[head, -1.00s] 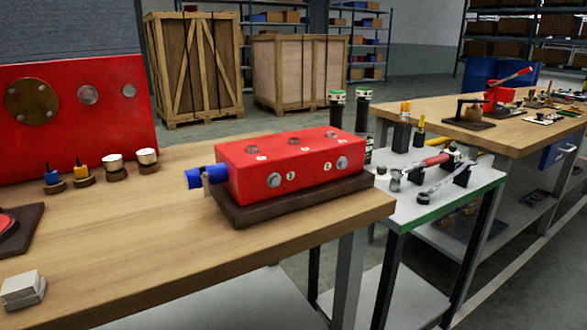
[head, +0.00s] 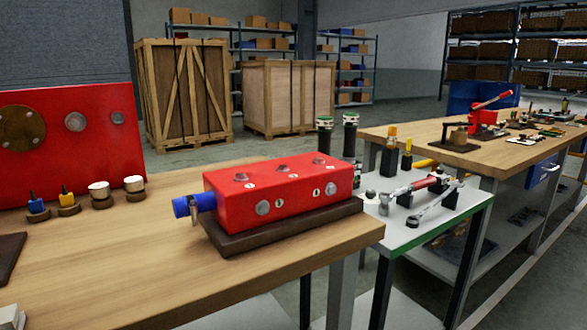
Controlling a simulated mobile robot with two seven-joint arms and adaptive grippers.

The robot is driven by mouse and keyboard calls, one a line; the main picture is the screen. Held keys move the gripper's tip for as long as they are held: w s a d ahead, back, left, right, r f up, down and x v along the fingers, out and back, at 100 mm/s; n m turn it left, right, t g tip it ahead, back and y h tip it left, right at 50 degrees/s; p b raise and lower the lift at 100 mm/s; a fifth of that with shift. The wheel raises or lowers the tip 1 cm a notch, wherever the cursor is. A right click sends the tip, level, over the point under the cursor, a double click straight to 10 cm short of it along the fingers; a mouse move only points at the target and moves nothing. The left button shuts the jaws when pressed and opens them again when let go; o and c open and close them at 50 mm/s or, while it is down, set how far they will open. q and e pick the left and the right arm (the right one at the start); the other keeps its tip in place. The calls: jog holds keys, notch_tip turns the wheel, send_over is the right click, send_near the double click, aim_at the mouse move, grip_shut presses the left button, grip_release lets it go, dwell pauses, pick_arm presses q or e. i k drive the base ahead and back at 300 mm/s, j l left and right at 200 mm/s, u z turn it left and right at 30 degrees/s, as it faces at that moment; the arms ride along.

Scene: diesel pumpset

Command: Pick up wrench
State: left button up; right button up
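In the head view, a silver wrench (head: 435,202) rests at a slant on a dark holder on the white-topped cart (head: 395,237), near its front right. A second tool, with a red handle (head: 420,188) and a silver head, lies just behind it on similar holders. I cannot tell for certain whether that one is also a wrench. Neither of my grippers shows in the view.
The wooden bench (head: 190,270) in front holds a red block (head: 280,190) on a dark base, with a blue cylinder (head: 193,204) at its left end. Another bench (head: 400,130) stands behind the cart. Wooden crates (head: 183,95) stand at the back.

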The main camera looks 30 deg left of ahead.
aim_at(427, 208)
jog(key=u, duration=0.8)
jog(key=l+u, duration=0.1)
jog(key=u, duration=0.3)
jog(key=i+l+u, duration=0.1)
jog(key=u, duration=0.35)
jog(key=l+u, duration=0.1)
jog(key=u, duration=0.3)
jog(key=l+u, duration=0.15)
jog(key=u, duration=0.25)
jog(key=l+u, duration=0.35)
jog(key=k+l+u, duration=0.15)
jog(key=u, duration=0.2)
jog(key=k+l+u, duration=0.15)
jog(key=l+u, duration=0.25)
jog(key=k+l+u, duration=0.8)
jog(key=k+l, duration=0.25)
jog(key=k, duration=0.15)
jog(key=k+l+u, duration=0.1)
jog(key=k+l, duration=0.25)
jog(key=k, duration=0.15)
